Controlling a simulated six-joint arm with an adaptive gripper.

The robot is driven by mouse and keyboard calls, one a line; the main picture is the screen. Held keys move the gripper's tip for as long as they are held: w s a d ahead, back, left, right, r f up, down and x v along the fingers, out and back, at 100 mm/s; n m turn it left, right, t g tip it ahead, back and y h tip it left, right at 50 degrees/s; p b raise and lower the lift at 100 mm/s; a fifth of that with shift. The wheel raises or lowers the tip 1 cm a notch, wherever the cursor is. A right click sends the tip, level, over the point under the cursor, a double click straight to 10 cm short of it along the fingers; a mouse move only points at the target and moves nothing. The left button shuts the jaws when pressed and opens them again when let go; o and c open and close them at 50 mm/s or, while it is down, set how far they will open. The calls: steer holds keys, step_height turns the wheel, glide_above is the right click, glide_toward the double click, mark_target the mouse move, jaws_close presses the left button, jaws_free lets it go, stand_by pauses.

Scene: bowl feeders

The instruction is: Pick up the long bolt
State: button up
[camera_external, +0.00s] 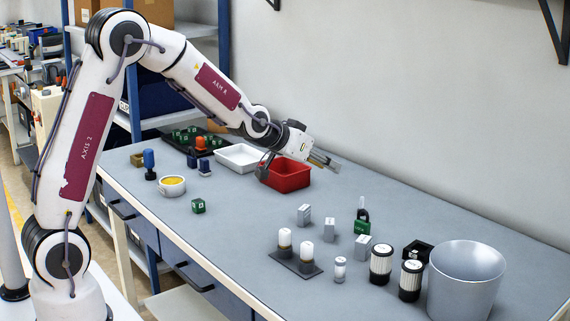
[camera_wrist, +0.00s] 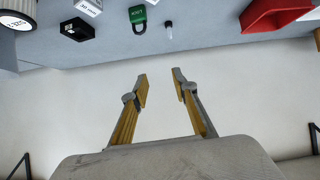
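My gripper (camera_external: 322,160) is raised above the far side of the bench, near the red bin (camera_external: 288,174). In the wrist view its two fingers (camera_wrist: 160,78) stand apart with nothing between them, and bare wall fills the view beyond. I cannot pick out the long bolt with certainty. A small slim piece with a dark end (camera_wrist: 168,30) lies on the bench by the green padlock (camera_wrist: 138,18) in the wrist view. It is too small to identify. In the external view the padlock (camera_external: 362,226) stands right of centre, with a pale slim piece behind it (camera_external: 362,201).
A white tray (camera_external: 238,157) and a dark tray of green parts (camera_external: 183,143) stand left of the red bin. Grey blocks, white-topped cylinders, a small black box (camera_external: 418,251) and a large grey bucket (camera_external: 466,282) occupy the right. The bench's middle is mostly clear.

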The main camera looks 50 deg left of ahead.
steer(key=w+a+f+t, duration=0.1)
steer(key=w+f, duration=0.5)
steer(key=w, duration=0.1)
steer(key=t+y, duration=0.1)
steer(key=y, duration=0.1)
glide_toward(361, 200)
steer(key=shift+w+n, duration=0.3)
steer(key=shift+w, duration=0.4)
steer(key=shift+x, duration=1.3)
steer(key=shift+f+x, duration=0.25)
steer(key=shift+x, duration=2.2)
